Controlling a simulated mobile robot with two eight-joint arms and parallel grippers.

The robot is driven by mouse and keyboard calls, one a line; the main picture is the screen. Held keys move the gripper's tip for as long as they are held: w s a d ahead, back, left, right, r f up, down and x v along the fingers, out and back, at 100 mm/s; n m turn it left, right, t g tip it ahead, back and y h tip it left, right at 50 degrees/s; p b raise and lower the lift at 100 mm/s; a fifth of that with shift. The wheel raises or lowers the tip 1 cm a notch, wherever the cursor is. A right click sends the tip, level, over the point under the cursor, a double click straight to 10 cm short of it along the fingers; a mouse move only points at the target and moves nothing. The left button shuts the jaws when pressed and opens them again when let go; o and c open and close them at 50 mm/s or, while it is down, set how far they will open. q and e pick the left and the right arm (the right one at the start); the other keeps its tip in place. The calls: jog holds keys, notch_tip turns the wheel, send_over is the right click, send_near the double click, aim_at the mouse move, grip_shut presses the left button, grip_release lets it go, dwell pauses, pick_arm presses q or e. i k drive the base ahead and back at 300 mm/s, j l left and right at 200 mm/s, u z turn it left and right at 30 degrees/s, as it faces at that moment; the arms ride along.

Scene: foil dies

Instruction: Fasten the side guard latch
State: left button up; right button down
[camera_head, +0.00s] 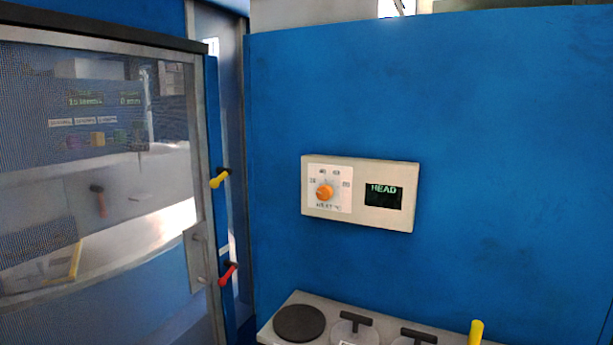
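The side guard (205,120), a mesh panel in a metal frame, fills the left of the head view. A grey plate (197,258) with small pegs sits on its right frame edge. Just right of that edge, a red-handled lever (229,273) and, higher up, a yellow-handled lever (220,179) are fixed near the blue post. I cannot tell which of them is the latch, or whether it is engaged. Neither of my grippers is in view.
A blue cabinet wall (500,120) carries a beige control box (360,222) with an orange knob (325,192) and a display reading HEAD. Below it, a pale shelf (300,300) holds a dark disc (299,323), black T-handles and a yellow handle (476,332). Through the mesh, a panel with buttons shows.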

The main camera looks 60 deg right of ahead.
aim_at(224, 171)
jog(key=z, duration=1.65)
